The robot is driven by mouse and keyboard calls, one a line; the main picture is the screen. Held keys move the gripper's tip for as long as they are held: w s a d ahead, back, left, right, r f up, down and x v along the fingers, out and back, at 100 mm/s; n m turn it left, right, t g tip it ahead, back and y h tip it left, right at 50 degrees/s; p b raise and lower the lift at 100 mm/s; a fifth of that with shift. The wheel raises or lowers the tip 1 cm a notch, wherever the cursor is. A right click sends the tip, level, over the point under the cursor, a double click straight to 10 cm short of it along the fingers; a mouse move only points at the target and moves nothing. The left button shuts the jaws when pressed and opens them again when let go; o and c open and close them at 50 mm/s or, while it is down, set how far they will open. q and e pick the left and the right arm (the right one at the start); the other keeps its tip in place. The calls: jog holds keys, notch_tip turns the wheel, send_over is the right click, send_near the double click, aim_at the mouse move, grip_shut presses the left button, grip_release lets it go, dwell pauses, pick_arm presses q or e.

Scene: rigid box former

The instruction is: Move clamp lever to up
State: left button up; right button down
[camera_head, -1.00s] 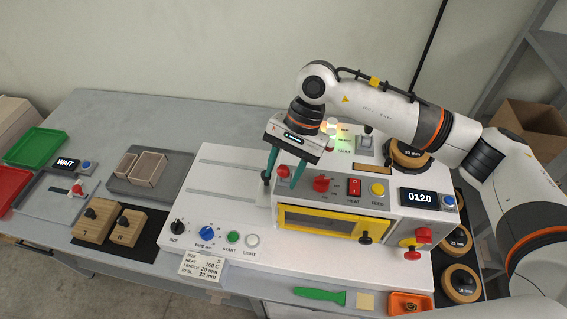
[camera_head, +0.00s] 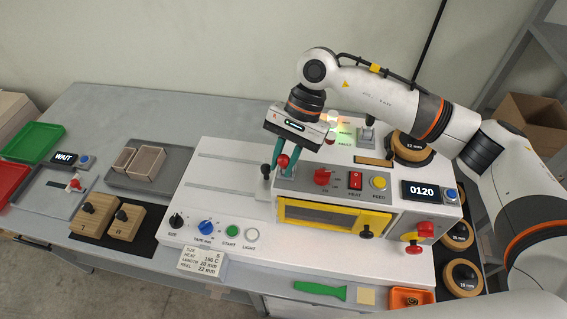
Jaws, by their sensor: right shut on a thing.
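The clamp lever appears to be the short lever with a red ball knob (camera_head: 283,160) at the left end of the machine's top panel. My right gripper (camera_head: 284,163) reaches down to it from above with its two teal fingers, and is shut on the red knob. The knob shows between the fingers; the lever's shaft and base are mostly hidden, so its exact angle is hard to tell. My left gripper is out of view.
A dark-knobbed post (camera_head: 266,171) stands just left of the fingers.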

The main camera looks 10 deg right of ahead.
jog(key=w+g+b, duration=0.1)
jog(key=b, duration=0.3)
jog(key=w+d+g+y+b, duration=0.1)
jog(key=w+g+b, duration=0.1)
jog(key=b, duration=0.1)
jog(key=shift+w+r+m+g+b, duration=0.15)
jog(key=shift+r+m+g+b, duration=0.05)
jog(key=shift+m+g+b, duration=0.15)
jog(key=shift+w+d+r+g+y+b, duration=0.2)
jog(key=shift+w+g+y+b, duration=0.1)
jog(key=shift+w+g+b, duration=0.2)
jog(key=shift+w+d+r+g+y+b, duration=0.15)
jog(key=shift+w+g+y+b, duration=0.2)
jog(key=shift+g+b, duration=0.2)
jog(key=c, duration=1.3)
grip_release()
jog(key=shift+o, duration=0.2)
jog(key=shift+w, duration=0.1)
